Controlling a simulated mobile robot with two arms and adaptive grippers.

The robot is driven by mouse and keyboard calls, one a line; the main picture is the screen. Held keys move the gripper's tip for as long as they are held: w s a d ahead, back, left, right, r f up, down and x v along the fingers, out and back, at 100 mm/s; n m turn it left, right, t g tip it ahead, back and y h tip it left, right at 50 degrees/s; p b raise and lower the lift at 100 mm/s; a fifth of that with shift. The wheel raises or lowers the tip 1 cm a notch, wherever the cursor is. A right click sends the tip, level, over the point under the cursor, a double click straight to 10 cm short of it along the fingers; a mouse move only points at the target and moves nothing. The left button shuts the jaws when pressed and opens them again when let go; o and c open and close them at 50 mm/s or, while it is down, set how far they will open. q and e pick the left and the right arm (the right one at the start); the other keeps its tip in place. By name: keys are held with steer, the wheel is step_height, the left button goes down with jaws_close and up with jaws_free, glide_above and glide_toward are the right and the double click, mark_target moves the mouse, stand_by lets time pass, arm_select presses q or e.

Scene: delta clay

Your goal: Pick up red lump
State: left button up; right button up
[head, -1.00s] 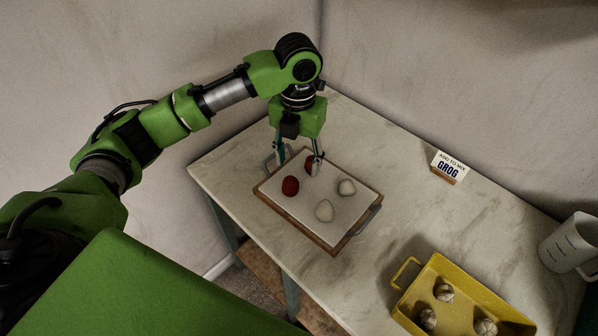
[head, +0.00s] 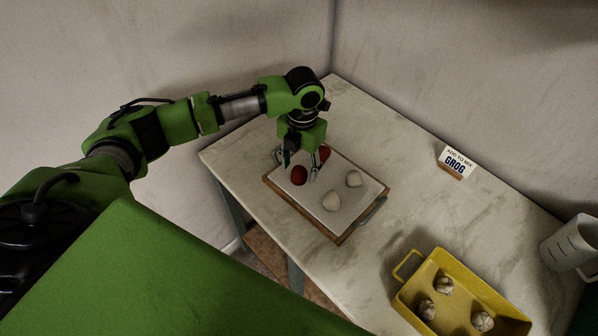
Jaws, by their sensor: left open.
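In the head view, a white-topped wooden tray (head: 341,233) with grey handles lies on the table. The nearer red lump (head: 299,175) lies at the tray's left side, just below my gripper in the picture. The farther red lump (head: 324,153) is partly hidden behind a finger.
A yellow tray (head: 408,298) with several pale lumps stands at the near right. A sign reading GROG (head: 455,162) stands at the back edge, and a measuring jug (head: 568,243) at the right. The table (head: 400,170) between them is clear.

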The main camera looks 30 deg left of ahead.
arm_select(q)
steer(key=shift+f, duration=1.1)
steer(key=c, duration=1.3)
steer(key=shift+o, duration=0.2)
